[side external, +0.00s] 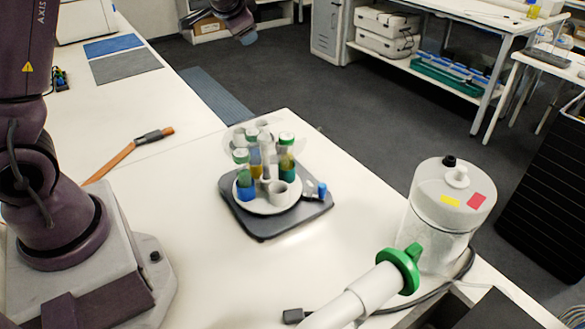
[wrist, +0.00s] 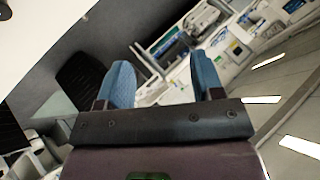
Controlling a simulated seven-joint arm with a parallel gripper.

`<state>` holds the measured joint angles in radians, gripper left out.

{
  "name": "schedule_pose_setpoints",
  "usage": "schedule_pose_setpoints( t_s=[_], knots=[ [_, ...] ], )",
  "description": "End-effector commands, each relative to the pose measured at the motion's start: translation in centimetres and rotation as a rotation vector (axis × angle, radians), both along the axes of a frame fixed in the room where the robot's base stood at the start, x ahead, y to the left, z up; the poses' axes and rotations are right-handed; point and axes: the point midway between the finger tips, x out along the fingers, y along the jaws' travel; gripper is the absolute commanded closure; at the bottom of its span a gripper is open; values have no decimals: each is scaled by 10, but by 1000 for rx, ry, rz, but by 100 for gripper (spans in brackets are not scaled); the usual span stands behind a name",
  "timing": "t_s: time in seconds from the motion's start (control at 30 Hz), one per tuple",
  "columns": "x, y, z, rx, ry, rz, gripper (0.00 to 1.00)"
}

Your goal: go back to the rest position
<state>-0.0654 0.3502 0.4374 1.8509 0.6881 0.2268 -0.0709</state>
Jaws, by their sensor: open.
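My gripper (wrist: 163,78) shows in the wrist view with its two blue fingers spread wide apart. Nothing is between the fingers. They point out over the room, away from the bench top. My arm's base stands at the left of the bench.
A tube rotator (side external: 268,211) with several capped tubes stands mid-bench on a dark grey base. A clear jar (side external: 437,226) with a white lid stands at the right. A green-collared white tube (side external: 365,296) lies at the front. An orange-handled tool (side external: 120,160) lies at the left.

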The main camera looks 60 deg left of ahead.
Motion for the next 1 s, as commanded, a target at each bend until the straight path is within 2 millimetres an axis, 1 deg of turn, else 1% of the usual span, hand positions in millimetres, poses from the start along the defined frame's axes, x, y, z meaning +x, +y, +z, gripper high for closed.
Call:
schedule_pose_setpoints(
  t_s=[0.03, 0.07, 0.1, 0.17, 0.2, 0.27, 0.3, 0.37, 0.4, 0.5, 0.6, 0.7, 0.8, 1.0],
  knots=[
    [-23, -24, 5, -91, 11, 53, 39],
    [-37, -38, 5, -145, 28, 82, 39],
    [-55, -57, 5, -214, 51, 113, 39],
    [-82, -87, 6, -314, 89, 143, 39],
    [-100, -108, 7, -375, 116, 154, 39],
    [-127, -138, 8, -459, 154, 159, 39],
    [-145, -157, 10, -510, 177, 155, 39],
    [-171, -184, 12, -574, 208, 139, 39],
    [-187, -200, 13, -609, 223, 126, 39],
    [-218, -230, 18, -664, 222, 81, 39],
    [-233, -246, 25, -672, 170, 26, 39],
    [-239, -251, 35, -654, 117, -17, 39],
    [-241, -253, 44, -648, 78, -38, 39],
    [-241, -253, 46, -647, 69, -43, 39]
  ],
)
